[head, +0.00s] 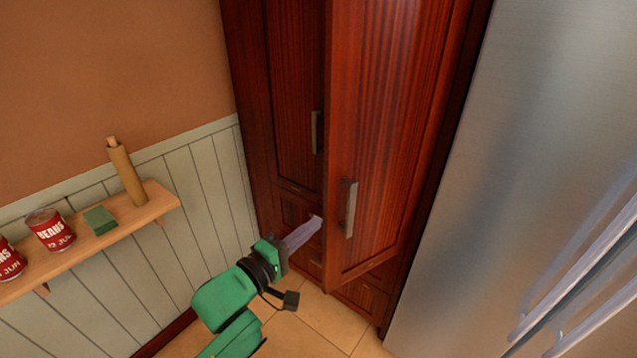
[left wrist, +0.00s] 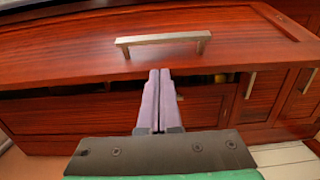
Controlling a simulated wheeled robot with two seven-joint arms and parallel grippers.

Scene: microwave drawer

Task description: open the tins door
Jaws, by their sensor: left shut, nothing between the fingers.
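A tall dark red wooden cupboard fills the middle of the head view. Its right door (head: 375,130) stands ajar, swung out towards me, with a vertical metal handle (head: 349,208) on it. The left door (head: 291,90) looks closed. My left gripper (head: 314,221) is shut and empty, its fingertips at the free edge of the ajar door, left of the handle. In the left wrist view the shut fingers (left wrist: 160,74) reach the edge of the door (left wrist: 70,55), beside a dark gap. I cannot tell whether they touch it. My right gripper is not in view.
A steel fridge (head: 480,170) stands close on the right of the cupboard. A wall shelf (head: 155,208) at the left holds red bean tins (head: 51,230), a green block (head: 100,220) and a brown roller-like object (head: 126,172). Tiled floor (head: 325,318) shows below the door.

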